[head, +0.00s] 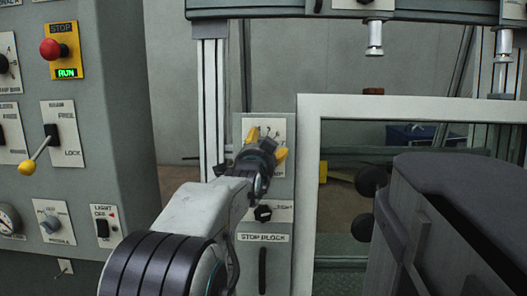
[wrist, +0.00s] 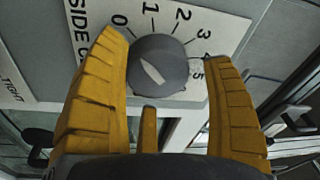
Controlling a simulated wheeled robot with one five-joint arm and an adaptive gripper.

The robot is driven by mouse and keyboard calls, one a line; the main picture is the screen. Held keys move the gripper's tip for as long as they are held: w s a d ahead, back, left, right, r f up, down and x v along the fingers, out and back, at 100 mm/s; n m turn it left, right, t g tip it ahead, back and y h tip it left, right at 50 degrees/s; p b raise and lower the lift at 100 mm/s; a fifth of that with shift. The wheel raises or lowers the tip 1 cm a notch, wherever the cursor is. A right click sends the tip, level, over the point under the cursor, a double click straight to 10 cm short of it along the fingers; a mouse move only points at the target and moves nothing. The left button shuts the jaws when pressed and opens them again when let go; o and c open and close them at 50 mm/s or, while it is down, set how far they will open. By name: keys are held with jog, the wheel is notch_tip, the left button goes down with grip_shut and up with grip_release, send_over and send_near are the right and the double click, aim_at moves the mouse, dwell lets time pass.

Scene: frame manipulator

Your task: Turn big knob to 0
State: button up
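The big knob (wrist: 160,58) is a round grey dial on a white plate (wrist: 212,22) numbered from 0 at the left through 1 and 2 at the top to 5 at the right. A white mark slants across its face from upper left to lower right. I cannot tell which end is the pointer. My gripper (wrist: 166,48) is open, with one yellow finger on each side of the knob. The left finger is close to it, and a gap shows at the right finger. In the head view, my gripper (head: 267,145) is in front of the plate (head: 277,123) and hides the knob.
A small black knob (head: 263,213) and a stop block panel (head: 263,239) are below. A control panel with a red stop button (head: 50,49) and a yellow-tipped lever (head: 27,167) stands left. A white frame (head: 306,190) borders the plate on the right.

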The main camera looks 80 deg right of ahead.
jog(key=shift+o, duration=0.4)
jog(key=shift+f, duration=0.1)
jog(key=a, duration=1.2)
jog(key=shift+w, duration=0.25)
dwell(0.3)
